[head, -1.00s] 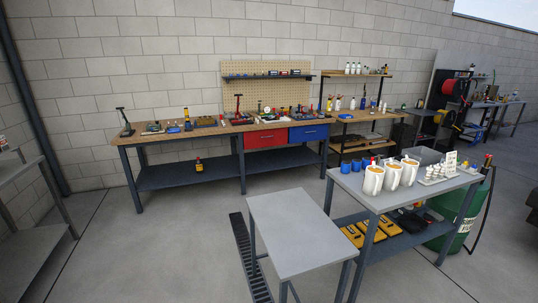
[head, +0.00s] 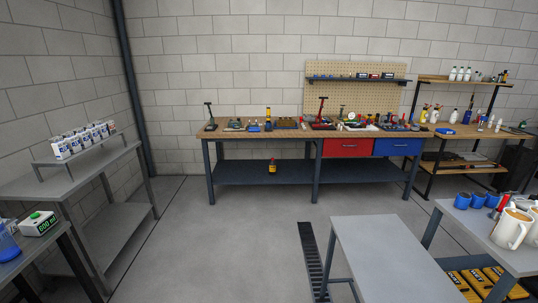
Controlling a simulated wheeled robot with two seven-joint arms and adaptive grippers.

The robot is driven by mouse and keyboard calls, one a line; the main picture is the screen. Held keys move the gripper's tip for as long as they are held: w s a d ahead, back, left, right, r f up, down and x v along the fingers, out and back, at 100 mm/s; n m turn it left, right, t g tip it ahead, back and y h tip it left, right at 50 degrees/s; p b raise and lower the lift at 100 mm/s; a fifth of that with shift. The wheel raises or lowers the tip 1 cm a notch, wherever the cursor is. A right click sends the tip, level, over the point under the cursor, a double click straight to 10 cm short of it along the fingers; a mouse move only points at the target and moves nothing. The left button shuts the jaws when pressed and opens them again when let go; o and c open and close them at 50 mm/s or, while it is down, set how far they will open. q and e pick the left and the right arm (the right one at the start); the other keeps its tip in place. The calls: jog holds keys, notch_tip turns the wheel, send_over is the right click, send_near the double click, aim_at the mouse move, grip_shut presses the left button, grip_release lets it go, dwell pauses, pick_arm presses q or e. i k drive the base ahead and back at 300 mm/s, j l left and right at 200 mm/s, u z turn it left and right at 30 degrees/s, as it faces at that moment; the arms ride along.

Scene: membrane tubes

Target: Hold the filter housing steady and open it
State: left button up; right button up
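No filter housing can be made out for certain in the head view. White handled vessels (head: 511,228) with an orange top stand on the grey table at the right edge, partly cut off by the frame. Many small tools and parts lie on the far wooden workbench (head: 250,135), too small to tell apart. Neither of my grippers is in view.
A bare grey table (head: 385,255) stands in front at lower right, by a dark floor grate (head: 311,250). The middle floor is open.

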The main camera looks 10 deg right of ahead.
aim_at(480, 127)
jog(key=i+j+u, duration=0.25)
jog(key=i, duration=0.45)
jog(key=i+z, duration=0.4)
jog(key=i, duration=0.4)
jog(key=i+z, duration=0.15)
jog(key=i, duration=0.6)
jog(key=i+z, duration=0.2)
jog(key=i, duration=0.6)
jog(key=i+j+z, duration=0.15)
jog(key=i, duration=0.6)
jog(key=i+z, duration=1.45)
jog(key=z, duration=0.2)
jog(key=i+l+z, duration=0.1)
jog(key=i+z, duration=0.7)
jog(key=k, duration=0.05)
